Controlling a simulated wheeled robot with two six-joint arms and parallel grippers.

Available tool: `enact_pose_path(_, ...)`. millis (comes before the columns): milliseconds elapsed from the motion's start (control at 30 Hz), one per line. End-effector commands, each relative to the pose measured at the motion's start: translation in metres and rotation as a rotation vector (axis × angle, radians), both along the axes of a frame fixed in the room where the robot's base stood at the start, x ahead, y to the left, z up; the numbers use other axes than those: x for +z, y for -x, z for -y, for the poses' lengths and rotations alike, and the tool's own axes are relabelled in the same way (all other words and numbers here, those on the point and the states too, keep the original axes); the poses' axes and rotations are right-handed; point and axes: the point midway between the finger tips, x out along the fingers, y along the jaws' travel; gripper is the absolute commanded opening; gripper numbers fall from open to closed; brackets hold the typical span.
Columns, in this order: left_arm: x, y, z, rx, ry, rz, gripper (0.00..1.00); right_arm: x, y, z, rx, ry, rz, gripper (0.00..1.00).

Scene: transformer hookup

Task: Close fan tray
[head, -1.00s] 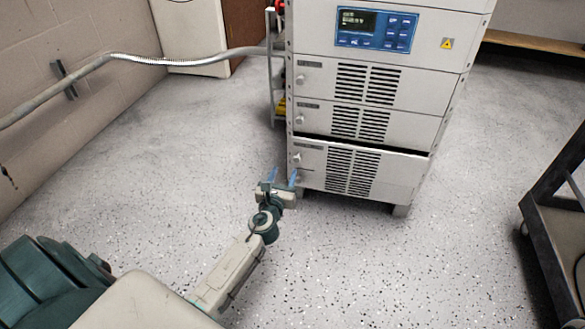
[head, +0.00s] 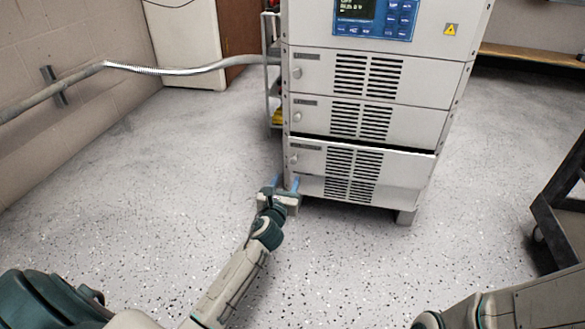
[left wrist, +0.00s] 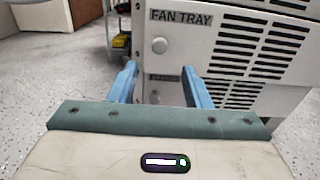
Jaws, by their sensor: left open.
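The fan tray (head: 310,160) is a light grey drawer front low on the grey cabinet, with a round knob at its left and dark vent slots. It stands out a little from the cabinet, with a dark gap along its top edge. Its "FAN TRAY" label and knob show in the left wrist view (left wrist: 188,45). My left gripper (head: 285,182) is open and empty, its blue fingers pointing at the tray's lower left corner. In the left wrist view, the fingertips (left wrist: 158,68) lie on either side below the knob. Whether they touch the front I cannot tell.
The cabinet (head: 385,62) has more vented drawers and a blue control panel (head: 374,17) above. A shelf cart (head: 272,75) stands behind its left side. A dark cart (head: 562,215) is at the right. Speckled floor is free in front. My right arm shows at lower right.

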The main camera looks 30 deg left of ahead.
Motion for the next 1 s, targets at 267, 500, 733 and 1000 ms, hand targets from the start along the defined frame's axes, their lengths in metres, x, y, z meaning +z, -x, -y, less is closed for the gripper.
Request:
enact_pose_path(267, -0.003, -0.051, -0.014, 0.0, 0.0, 0.003, 0.44, -0.024, -0.005, -0.001, 0.004, 0.007, -0.028, 0.36)
enact_pose_path(500, -0.002, -0.08, -0.023, 0.0, 0.0, 0.001, 0.44, -0.037, -0.006, -0.001, 0.005, 0.008, -0.033, 0.36)
enact_pose_path(733, 0.0, -0.087, -0.025, -0.001, -0.001, 0.0, 0.44, -0.039, -0.006, -0.001, 0.007, 0.008, -0.033, 0.36)
enact_pose_path(1000, 0.0, -0.087, -0.025, -0.001, 0.0, 0.0, 0.28, -0.038, -0.006, -0.001, 0.007, 0.008, -0.033, 0.36)
